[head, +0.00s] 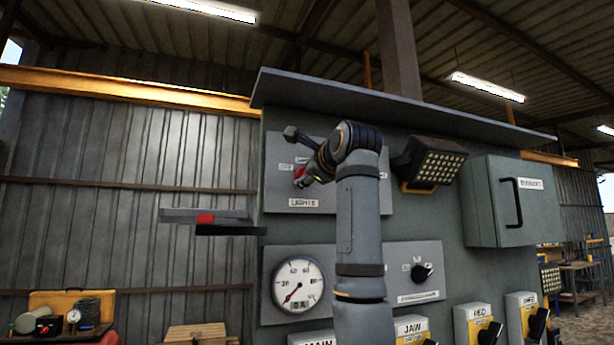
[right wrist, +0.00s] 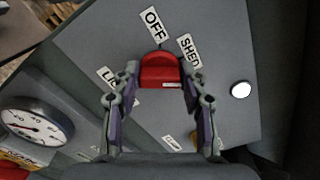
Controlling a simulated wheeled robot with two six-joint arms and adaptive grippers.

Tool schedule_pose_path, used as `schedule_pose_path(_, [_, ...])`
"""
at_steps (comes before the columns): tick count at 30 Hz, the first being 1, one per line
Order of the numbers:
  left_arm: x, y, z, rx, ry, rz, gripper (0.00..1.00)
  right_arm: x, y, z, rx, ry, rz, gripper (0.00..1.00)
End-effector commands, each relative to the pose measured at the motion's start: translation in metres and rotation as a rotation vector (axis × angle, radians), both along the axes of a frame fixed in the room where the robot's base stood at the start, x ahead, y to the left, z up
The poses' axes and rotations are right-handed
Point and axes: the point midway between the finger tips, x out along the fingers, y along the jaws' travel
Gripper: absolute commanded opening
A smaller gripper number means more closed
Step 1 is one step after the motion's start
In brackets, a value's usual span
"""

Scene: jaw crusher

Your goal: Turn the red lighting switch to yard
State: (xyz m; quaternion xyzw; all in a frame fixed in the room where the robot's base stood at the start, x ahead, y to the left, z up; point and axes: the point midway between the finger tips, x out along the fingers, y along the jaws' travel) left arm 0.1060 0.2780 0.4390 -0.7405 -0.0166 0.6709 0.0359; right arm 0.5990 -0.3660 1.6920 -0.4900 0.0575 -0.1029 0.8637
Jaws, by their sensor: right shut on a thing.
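The red lighting switch (right wrist: 160,69) is a rounded knob on a grey plate (right wrist: 90,35), between my right gripper's fingers. My right gripper (right wrist: 160,80) is shut on it, one finger on each side. In the head view the red switch (head: 299,173) shows partly beside my right gripper (head: 303,177). An OFF label (right wrist: 153,24) and a SHED label (right wrist: 189,49) lie near the knob. A LIGHTS label (head: 303,203) sits below it. I cannot read a yard label, and the knob's pointing direction is unclear. My left gripper is not in view.
A floodlight (head: 436,163) and a grey box with a black handle (head: 517,203) are right of my arm. A gauge (head: 299,286) and a black knob (head: 421,272) are below.

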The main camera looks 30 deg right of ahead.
Motion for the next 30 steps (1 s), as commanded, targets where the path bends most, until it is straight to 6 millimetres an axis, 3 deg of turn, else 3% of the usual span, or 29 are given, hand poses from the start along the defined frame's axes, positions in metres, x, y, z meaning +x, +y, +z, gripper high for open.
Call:
schedule_pose_path(15, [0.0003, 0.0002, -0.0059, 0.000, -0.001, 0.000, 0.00, 0.0011, -0.0008, -0.0024, 0.389, -0.084, 0.000, 0.12])
schedule_pose_path(30, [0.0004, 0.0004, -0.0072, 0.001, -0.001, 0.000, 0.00, 0.0017, -0.0011, -0.0030, 0.510, -0.110, -0.001, 0.12])
